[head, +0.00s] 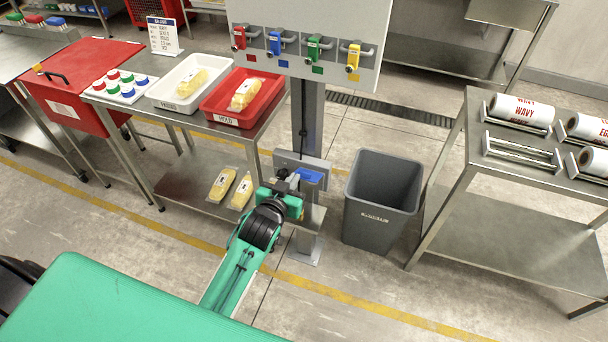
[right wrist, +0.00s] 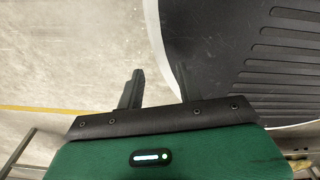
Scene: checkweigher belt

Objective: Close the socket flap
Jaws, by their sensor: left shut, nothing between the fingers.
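The grey socket panel (head: 318,163) is on the metal post below the hanging board. A blue flap (head: 309,176) shows at its front right side; its exact angle is hard to tell at this size. My left gripper (head: 292,184) is shut and empty, just left of the blue flap and close in front of the panel. It hides the left part of the socket, and I cannot tell whether it touches the flap. My right gripper (right wrist: 158,88) shows in the right wrist view with its dark fingers apart and nothing between them.
A grey bin (head: 381,200) stands right of the post. A steel table with red (head: 221,117) and white trays is at the left, with yellow packs on its lower shelf. A steel rack (head: 465,150) holding film rolls is at the right.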

